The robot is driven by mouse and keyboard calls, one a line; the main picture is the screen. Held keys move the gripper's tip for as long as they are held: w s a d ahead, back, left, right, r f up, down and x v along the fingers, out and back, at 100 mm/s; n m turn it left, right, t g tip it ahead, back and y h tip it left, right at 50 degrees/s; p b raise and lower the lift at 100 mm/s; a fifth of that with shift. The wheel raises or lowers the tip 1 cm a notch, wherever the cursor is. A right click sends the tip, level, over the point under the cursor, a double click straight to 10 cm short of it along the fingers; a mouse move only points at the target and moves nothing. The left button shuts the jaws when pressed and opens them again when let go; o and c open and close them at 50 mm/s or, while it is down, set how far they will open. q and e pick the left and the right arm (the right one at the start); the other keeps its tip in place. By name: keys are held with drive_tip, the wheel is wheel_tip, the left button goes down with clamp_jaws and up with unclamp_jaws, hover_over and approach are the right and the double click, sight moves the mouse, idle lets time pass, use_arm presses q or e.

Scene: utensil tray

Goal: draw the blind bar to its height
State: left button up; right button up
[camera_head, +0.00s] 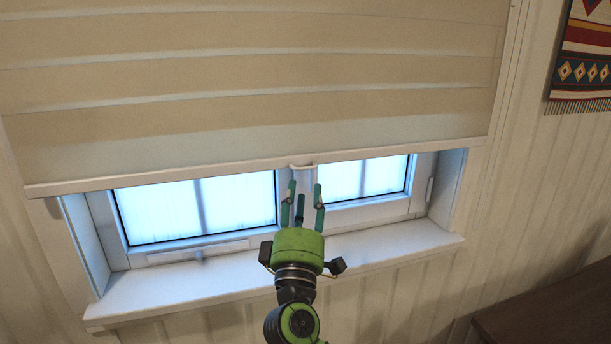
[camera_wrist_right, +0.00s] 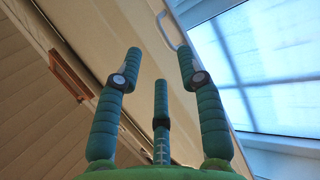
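The blind bar (camera_head: 180,174) is the pale rail along the bottom edge of the beige striped blind (camera_head: 250,95). It hangs across the upper part of the window, slightly tilted in the picture. A small white loop handle (camera_head: 301,166) sits near its middle; it also shows in the right wrist view (camera_wrist_right: 166,32). My right gripper (camera_head: 304,189) has green fingers spread open and empty, just below the handle in the head view. In the right wrist view its fingertips (camera_wrist_right: 160,62) point towards the bar, apart from the handle. My left gripper is out of view.
The window panes (camera_head: 197,210) show below the bar, above a white sill (camera_head: 190,284) that juts out beneath my right gripper. A woven hanging (camera_head: 585,55) is on the wall at right. A dark wooden surface (camera_head: 550,315) is at the lower right.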

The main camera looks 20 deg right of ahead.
sight(306, 167)
drive_tip(key=p+x, duration=0.2)
drive_tip(key=x, duration=0.4)
drive_tip(key=shift+w+d, duration=0.1)
drive_tip(key=shift+w, duration=0.2)
clamp_jaws()
